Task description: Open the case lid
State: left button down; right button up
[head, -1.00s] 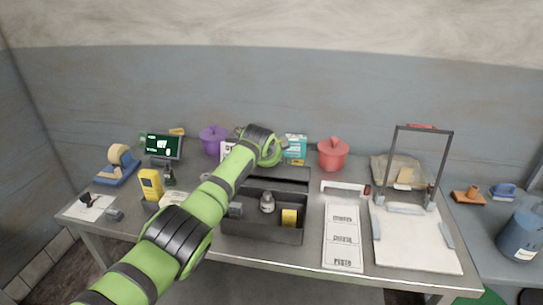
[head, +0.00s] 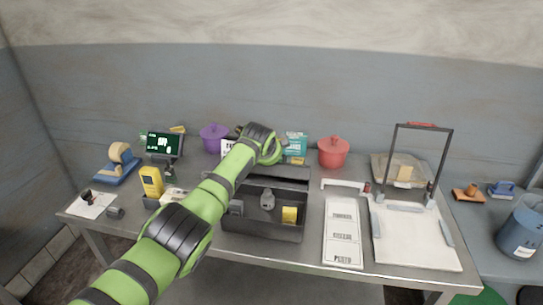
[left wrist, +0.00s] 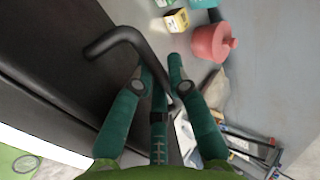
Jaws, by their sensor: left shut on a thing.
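The dark grey case (head: 262,228) stands open on the table in the head view, with a small grey bottle (head: 267,199) and a yellow item (head: 289,215) inside. Its lid (head: 285,173) is raised at the back of the case. My left arm reaches across the case, and its wrist hides part of the lid; the fingertips are hidden there. In the left wrist view my left gripper (left wrist: 160,68) is shut on the black bent handle (left wrist: 118,36) beside the dark lid surface (left wrist: 55,60). My right gripper is not in view.
A red pot (head: 333,152), a purple pot (head: 213,138) and a teal box (head: 296,145) stand behind the case. A white labelled strip (head: 342,228) and a white board with an upright frame (head: 415,240) lie to the right. A yellow device (head: 151,181) stands at left.

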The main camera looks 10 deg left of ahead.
pick_arm(q)
jog(key=c, duration=1.2)
grip_release()
jog(key=shift+r, duration=0.1)
jog(key=shift+s+r, duration=0.35)
jog(key=v, duration=1)
jog(key=shift+s+r, duration=0.2)
jog(key=shift+s, duration=0.2)
